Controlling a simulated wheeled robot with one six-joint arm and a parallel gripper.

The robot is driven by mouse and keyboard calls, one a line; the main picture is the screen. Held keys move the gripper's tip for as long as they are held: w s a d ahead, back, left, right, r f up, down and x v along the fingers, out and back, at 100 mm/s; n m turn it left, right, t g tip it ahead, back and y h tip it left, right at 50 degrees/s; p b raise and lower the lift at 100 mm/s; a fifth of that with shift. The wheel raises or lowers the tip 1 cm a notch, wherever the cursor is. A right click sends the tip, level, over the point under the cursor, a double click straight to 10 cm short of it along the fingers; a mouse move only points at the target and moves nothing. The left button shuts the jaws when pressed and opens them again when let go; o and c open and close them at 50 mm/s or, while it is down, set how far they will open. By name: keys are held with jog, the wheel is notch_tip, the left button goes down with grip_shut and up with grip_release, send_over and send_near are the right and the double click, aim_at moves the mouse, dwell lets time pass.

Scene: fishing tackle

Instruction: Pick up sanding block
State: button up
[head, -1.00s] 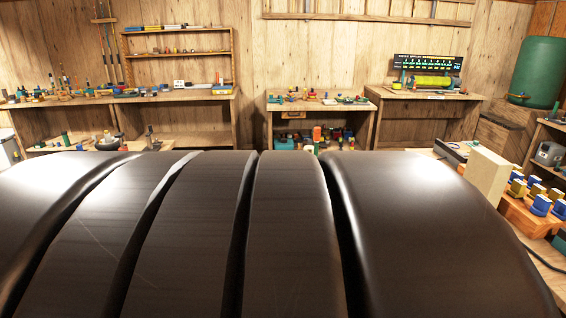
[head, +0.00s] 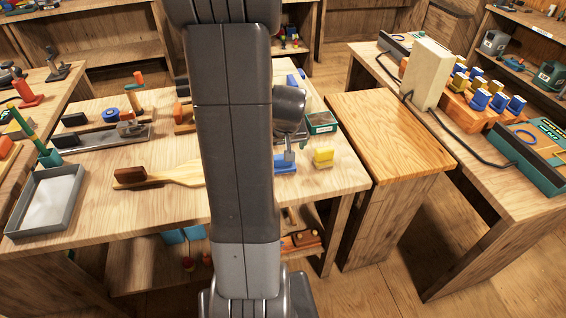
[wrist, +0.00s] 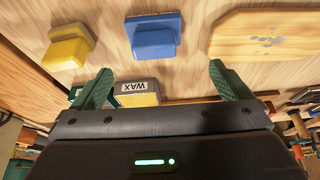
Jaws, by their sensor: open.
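No block is labelled as the sanding block, so I cannot tell which one it is. In the wrist view a blue block (wrist: 153,38) with a raised grip lies on the wooden table, beyond the fingertips. A yellow block (wrist: 67,47) of similar shape lies to its left. My gripper (wrist: 160,68) is open, its green fingers spread and apart from both blocks. In the head view the yellow block (head: 323,157) sits near the table's front right corner, and the blue block (head: 284,165) is partly hidden by my arm.
A block marked WAX (wrist: 137,92) shows between the fingers in the wrist view. A wooden paddle (wrist: 265,35) lies to the right there. In the head view a grey tray (head: 28,222) stands at left, a green box (head: 320,122) behind the yellow block, and a bare wooden stand (head: 385,130) at right.

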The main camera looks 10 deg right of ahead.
jog(key=x, duration=0.3)
jog(key=shift+w+f, duration=0.1)
jog(key=shift+f, duration=0.1)
jog(key=shift+d+x, duration=0.2)
jog(key=shift+x, duration=0.75)
jog(key=shift+d+x, duration=0.2)
jog(key=shift+x, duration=0.8)
jog(key=shift+w+f, duration=0.1)
jog(key=shift+f, duration=0.65)
jog(key=c, duration=1.1)
jog(key=shift+r, duration=0.15)
notch_tip(320, 180, up, 10)
jog(key=shift+f, duration=0.1)
